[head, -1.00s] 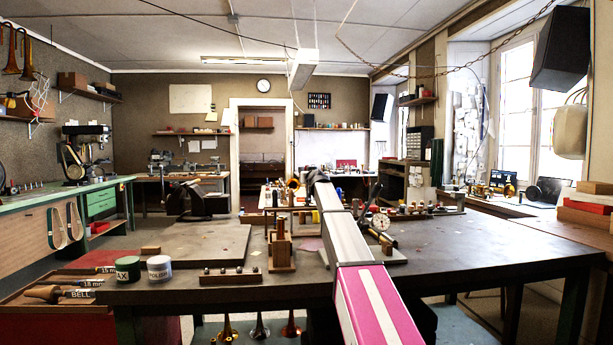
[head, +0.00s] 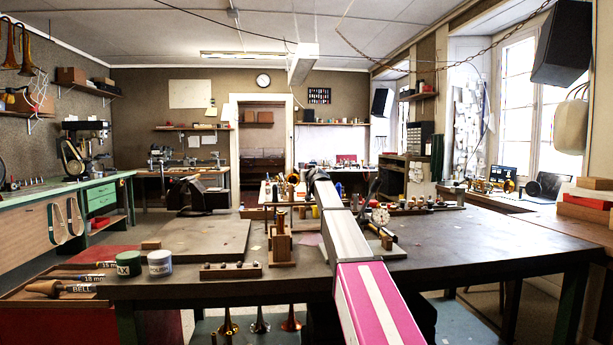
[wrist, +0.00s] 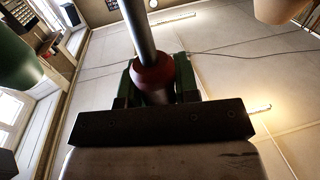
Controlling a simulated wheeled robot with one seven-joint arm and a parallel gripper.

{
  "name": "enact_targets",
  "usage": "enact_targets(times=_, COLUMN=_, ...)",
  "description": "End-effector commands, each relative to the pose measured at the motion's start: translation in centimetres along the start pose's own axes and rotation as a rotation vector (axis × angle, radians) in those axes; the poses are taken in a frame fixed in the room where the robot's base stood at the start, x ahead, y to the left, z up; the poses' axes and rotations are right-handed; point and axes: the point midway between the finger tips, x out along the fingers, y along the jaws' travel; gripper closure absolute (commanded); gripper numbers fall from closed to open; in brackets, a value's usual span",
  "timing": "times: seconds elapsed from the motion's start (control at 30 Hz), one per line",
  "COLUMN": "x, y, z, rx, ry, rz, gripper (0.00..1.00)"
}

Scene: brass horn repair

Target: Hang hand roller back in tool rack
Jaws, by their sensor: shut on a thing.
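In the wrist view my gripper (wrist: 152,82) is shut on a tool with a red-brown rounded handle part (wrist: 152,72) and a grey metal rod (wrist: 138,28) that runs up out of the picture. I take this to be the hand roller; its far end is out of view. In the head view my arm reaches away over the bench, and its dark end hides the gripper and the tool. I cannot tell for sure which thing is the tool rack; a small wooden stand (head: 281,243) stands upright on the bench left of my arm.
The dark workbench (head: 480,245) is mostly clear on the right. A wax jar (head: 128,264), a polish jar (head: 159,264) and a low wooden block with small parts (head: 230,270) stand near its front left. A dial gauge (head: 380,216) is close to my arm's right.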

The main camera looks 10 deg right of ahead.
Motion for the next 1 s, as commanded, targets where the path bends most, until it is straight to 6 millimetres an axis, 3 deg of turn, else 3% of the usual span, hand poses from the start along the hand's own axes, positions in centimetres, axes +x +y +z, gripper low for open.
enact_targets(times=0.43, x=0.0, y=0.0, z=0.1, rx=0.000, ry=0.001, rz=0.000, gripper=0.99)
enact_targets(times=1.0, x=0.0, y=0.0, z=2.1, rx=-0.001, ry=0.000, rz=0.000, gripper=0.99)
